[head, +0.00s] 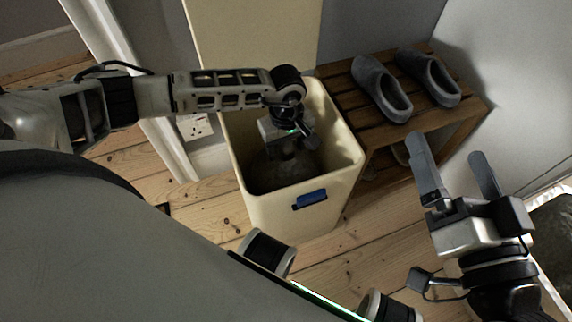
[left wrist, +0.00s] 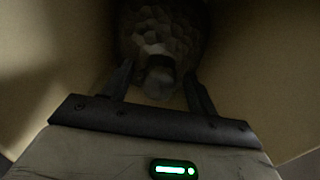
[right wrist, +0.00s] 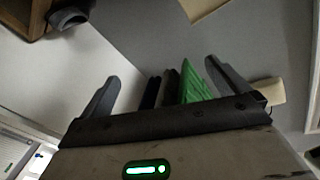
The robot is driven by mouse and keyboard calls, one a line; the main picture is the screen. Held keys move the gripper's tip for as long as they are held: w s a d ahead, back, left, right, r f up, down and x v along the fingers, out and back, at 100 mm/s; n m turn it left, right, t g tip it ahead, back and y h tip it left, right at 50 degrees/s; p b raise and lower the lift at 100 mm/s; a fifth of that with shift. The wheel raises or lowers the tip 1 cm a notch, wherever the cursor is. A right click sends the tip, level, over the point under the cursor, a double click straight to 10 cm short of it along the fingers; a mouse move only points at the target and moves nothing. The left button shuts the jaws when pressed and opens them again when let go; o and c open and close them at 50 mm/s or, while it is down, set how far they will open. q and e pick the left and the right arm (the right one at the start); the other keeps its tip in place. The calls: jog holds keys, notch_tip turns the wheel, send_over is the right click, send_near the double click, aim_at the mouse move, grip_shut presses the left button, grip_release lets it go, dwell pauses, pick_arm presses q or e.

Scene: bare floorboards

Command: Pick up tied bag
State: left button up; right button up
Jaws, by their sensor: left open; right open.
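The tied bag (head: 275,174) is a dark, lumpy bag low inside the cream bin (head: 345,150). In the left wrist view the bag (left wrist: 165,30) fills the top middle, and its paler tied neck (left wrist: 160,80) lies between the fingers. My left gripper (head: 290,150) reaches down into the bin over the bag; its fingers are partly hidden in the head view. In its wrist view it (left wrist: 160,88) is open around the neck, not closed on it. My right gripper (head: 445,150) is open and empty, to the right of the bin.
A wooden slatted rack (head: 375,125) with two grey shoes (head: 383,88) stands close to the bin's right. The bin's lid (head: 250,35) is raised at the back. A wall socket (head: 195,127) is left of the bin. Bare floorboards (head: 200,215) lie in front.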

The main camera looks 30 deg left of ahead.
pick_arm(q)
jog(key=shift+f, duration=0.75)
grip_shut()
jog(key=shift+w+r, duration=0.15)
jog(key=shift+r, duration=0.05)
dwell(0.7)
